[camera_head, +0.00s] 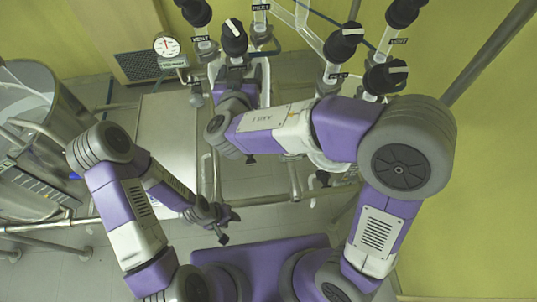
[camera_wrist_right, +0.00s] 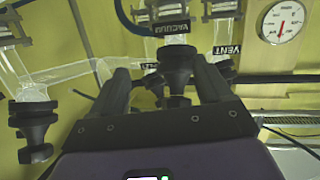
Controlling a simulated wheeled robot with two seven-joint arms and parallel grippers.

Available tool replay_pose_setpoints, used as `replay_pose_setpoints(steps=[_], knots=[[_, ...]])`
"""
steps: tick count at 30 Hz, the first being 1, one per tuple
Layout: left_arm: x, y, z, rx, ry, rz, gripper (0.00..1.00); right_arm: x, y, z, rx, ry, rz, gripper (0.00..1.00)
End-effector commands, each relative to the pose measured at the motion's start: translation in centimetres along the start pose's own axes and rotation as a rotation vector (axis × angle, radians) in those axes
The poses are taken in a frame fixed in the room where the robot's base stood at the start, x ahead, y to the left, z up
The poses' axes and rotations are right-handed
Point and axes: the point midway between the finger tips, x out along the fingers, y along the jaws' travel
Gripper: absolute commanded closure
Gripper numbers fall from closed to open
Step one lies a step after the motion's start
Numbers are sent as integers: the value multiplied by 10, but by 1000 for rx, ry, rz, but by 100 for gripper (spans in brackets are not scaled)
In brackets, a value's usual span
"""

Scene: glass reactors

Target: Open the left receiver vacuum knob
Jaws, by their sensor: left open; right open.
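The black vacuum knob (camera_wrist_right: 176,62) hangs by the VACUUM label (camera_wrist_right: 172,27) in the right wrist view. It lies between the two fingers of my open right gripper (camera_wrist_right: 163,88); I cannot tell if either finger touches it. In the head view, a black knob with a white bar (camera_head: 234,38), seemingly the same one, stands just above my right gripper (camera_head: 239,82), whose fingertips are hard to make out there. My left gripper (camera_head: 226,224) is open and empty, low over the floor in the head view, away from the knobs.
A VENT-labelled black knob (camera_head: 196,12) and a round gauge (camera_head: 167,46) are left of the knob. More black knobs (camera_head: 343,43) on glass pipes stand to the right. A metal vessel (camera_head: 40,110) is at far left, with rails nearby. Another knob (camera_wrist_right: 34,128) shows in the wrist view.

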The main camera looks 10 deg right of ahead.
Motion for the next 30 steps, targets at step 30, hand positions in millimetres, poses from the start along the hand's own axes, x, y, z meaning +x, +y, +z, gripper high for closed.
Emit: replay_pose_setpoints(steps=[30], knots=[[40, -15, -2, 0, 0, 0, 57, 23, 34, 203, -249, -547, -3, 22]])
